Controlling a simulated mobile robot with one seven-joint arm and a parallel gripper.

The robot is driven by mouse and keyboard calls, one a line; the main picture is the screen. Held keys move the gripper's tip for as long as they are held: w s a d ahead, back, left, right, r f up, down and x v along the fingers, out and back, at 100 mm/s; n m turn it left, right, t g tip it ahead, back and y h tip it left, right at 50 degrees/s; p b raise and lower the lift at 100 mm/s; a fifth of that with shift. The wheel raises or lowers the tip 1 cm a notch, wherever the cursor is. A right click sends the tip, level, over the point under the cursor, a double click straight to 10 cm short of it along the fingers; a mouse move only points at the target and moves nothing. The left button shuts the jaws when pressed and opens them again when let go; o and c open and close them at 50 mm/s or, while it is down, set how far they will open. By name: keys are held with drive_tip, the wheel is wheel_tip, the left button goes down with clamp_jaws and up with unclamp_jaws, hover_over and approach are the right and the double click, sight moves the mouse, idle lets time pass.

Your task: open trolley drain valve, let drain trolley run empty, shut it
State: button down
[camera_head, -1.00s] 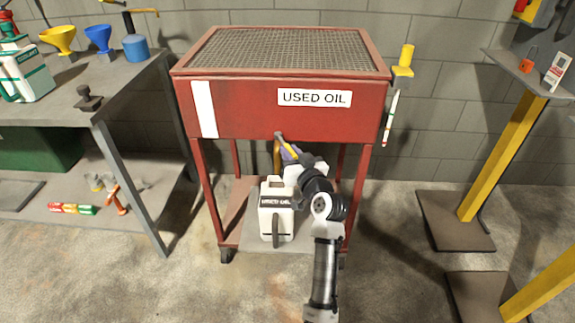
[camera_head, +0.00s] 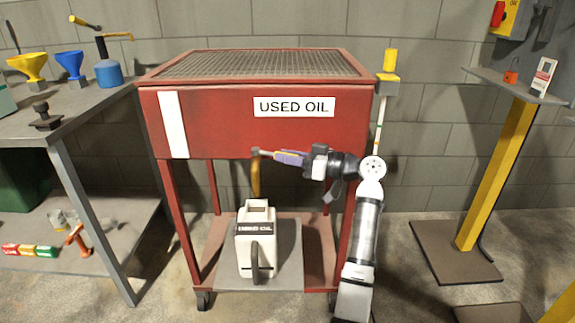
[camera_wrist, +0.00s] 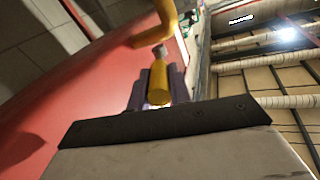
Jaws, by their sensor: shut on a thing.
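The drain trolley (camera_head: 215,132) is a red tank labelled USED OIL with a mesh top. A yellow bent spout (camera_head: 255,180) hangs under its front edge, above a white jug (camera_head: 243,245) also labelled USED OIL. The valve lever (camera_head: 263,154) has a grey end and a yellow grip and lies about level, pointing right. My gripper (camera_head: 285,157) has purple fingers shut on that grip; the wrist view shows the grip (camera_wrist: 157,85) between the fingers. I cannot make out any oil stream. The oil level inside is hidden.
A workbench (camera_head: 95,103) with funnels stands at the left. A yellow-posted stand (camera_head: 498,170) is at the right. The jug stands on the trolley's lower shelf (camera_head: 288,262). A thin white, banded tube (camera_head: 379,135) is at the trolley's right side. Floor between trolley and stand is clear.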

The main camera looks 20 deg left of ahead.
drive_tip(key=shift+w+n+g, duration=0.4)
drive_tip(key=shift+n+g, duration=0.1)
drive_tip(key=shift+g, duration=0.3)
drive_tip(key=shift+f, duration=0.1)
drive_tip(key=c, duration=1.3)
unclamp_jaws()
drive_tip(key=d, duration=1.3)
drive_tip(key=shift+w+d+b, duration=0.25)
drive_tip(key=shift+d+b, duration=0.05)
drive_tip(key=shift+d, duration=0.1)
